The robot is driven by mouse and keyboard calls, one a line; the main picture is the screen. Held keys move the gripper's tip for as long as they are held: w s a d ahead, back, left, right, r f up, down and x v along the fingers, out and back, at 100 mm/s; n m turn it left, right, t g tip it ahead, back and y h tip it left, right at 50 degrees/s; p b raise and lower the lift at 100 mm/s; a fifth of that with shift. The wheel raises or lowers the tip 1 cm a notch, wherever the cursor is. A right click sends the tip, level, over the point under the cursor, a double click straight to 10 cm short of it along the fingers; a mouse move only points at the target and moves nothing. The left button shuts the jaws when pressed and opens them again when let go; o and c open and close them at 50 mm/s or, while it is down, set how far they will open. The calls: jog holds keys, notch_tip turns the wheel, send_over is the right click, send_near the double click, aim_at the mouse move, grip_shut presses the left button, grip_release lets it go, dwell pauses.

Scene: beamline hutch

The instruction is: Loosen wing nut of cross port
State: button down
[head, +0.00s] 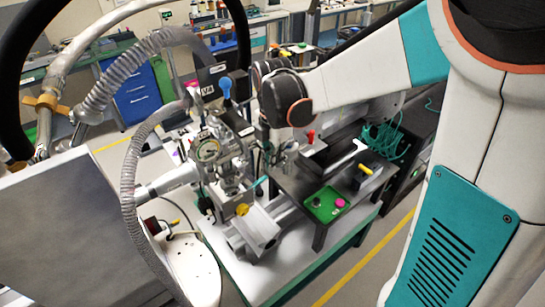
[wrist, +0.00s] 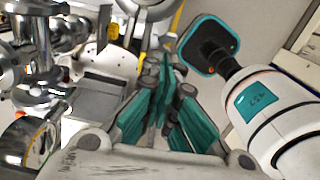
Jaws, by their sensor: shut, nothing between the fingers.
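The chrome vacuum cross with its flanges (head: 232,172) stands among the metal fittings on the bench, left of my arm in the head view. In the wrist view, shiny chrome flanges and pipes (wrist: 42,95) fill the left edge. I cannot pick out the wing nut for certain in either view. My gripper (wrist: 164,68) shows its teal fingers close together in the wrist view, shut and empty. The fingers are apart from the chrome parts, to their right. In the head view my wrist and the fittings crowd together, and the gripper's fingertips cannot be made out clearly.
A round gauge (head: 208,150) and a blue-topped valve (head: 226,88) sit near the cross. A ribbed hose (head: 130,190) arches on the left. A large grey panel (head: 70,235) blocks the lower left.

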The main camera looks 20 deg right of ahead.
jog(key=shift+f, duration=0.1)
notch_tip(320, 180, down, 2)
jog(key=t+h+b, duration=0.1)
jog(key=h+b, duration=0.3)
jog(key=shift+a+t+b, duration=0.1)
jog(key=shift+t+b, duration=0.3)
jog(key=shift+f+b, duration=0.2)
jog(key=shift+b, duration=0.15)
dwell(0.5)
jog(key=shift+r, duration=0.2)
